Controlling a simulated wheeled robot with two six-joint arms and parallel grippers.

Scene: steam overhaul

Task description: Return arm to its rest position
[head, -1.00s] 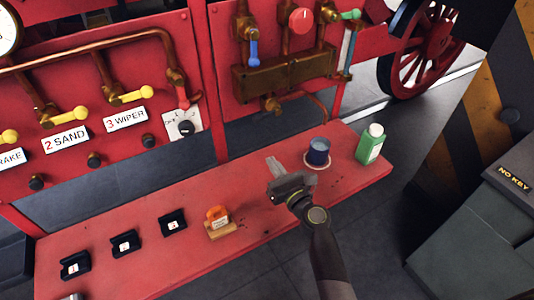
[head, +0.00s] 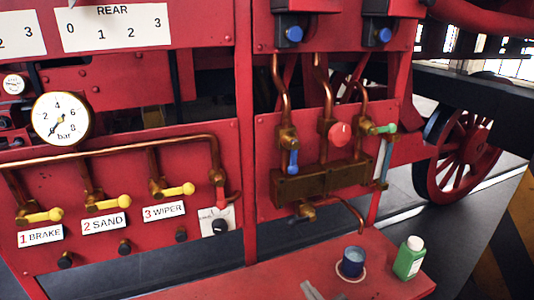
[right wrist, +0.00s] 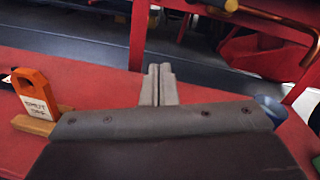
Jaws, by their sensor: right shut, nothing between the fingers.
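My right gripper (right wrist: 159,85) is shut and empty, its two fingers together in the right wrist view. In the head view only the tip of my right gripper (head: 311,291) shows at the bottom edge, over the red bench (head: 385,284) and left of the blue cup. The rest of my right arm is outside the head view. My left gripper is not in view.
A blue cup (head: 352,262) and a green bottle (head: 408,258) stand on the bench. An orange tag (right wrist: 36,93) on a wooden block is left of the gripper in the wrist view. The red panel with yellow levers (head: 105,201) and a gauge (head: 60,118) rises behind.

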